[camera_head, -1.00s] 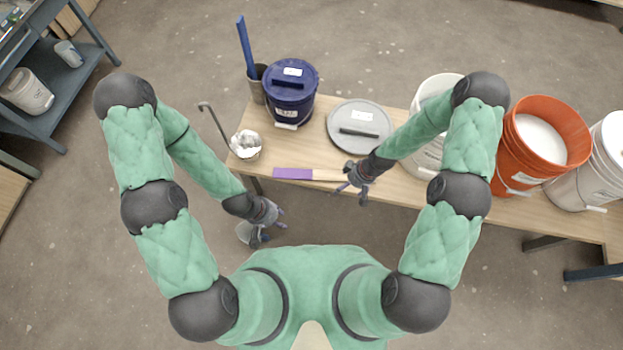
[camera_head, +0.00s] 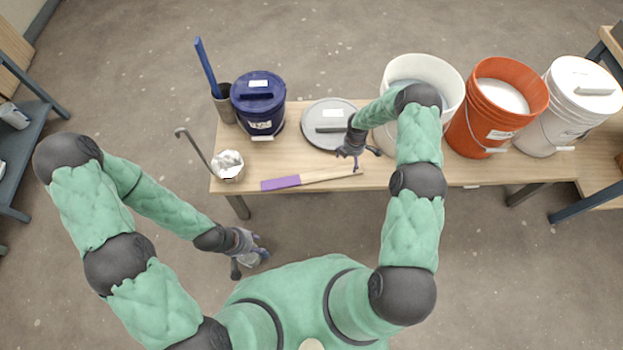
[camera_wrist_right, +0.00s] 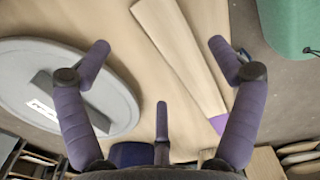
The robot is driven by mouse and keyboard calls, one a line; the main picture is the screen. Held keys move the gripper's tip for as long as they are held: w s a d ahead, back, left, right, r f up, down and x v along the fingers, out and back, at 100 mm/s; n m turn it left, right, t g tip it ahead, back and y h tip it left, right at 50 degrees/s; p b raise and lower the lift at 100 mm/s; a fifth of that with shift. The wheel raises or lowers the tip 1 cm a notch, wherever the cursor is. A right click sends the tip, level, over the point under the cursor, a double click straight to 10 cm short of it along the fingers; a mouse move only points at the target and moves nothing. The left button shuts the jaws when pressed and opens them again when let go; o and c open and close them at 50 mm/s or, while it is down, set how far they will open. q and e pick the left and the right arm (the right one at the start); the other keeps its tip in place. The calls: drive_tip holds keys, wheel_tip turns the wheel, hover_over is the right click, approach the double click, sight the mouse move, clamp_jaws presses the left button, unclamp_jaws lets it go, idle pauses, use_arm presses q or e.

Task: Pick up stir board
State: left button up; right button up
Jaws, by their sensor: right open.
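The stir board (camera_head: 281,183), a pale wooden stick with a purple end, lies flat along the table's front edge in the head view. In the right wrist view its wooden part (camera_wrist_right: 180,52) slants between my spread fingers, with the purple end (camera_wrist_right: 218,123) partly behind a finger. My right gripper (camera_head: 357,158) is open and empty, over the table near the wooden end of the board; its spread fingers also show in the wrist view (camera_wrist_right: 160,58). My left gripper (camera_head: 248,254) hangs in front of the table, away from the board; its finger state is unclear.
The floor in front is clear.

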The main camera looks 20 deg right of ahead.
sight(349, 168)
drive_tip(key=f, duration=0.2)
drive_tip(key=f+b, duration=0.2)
drive_tip(key=f, duration=0.1)
drive_tip(key=shift+s+f, duration=0.3)
drive_tip(key=shift+a, duration=0.1)
drive_tip(key=c, duration=1.5)
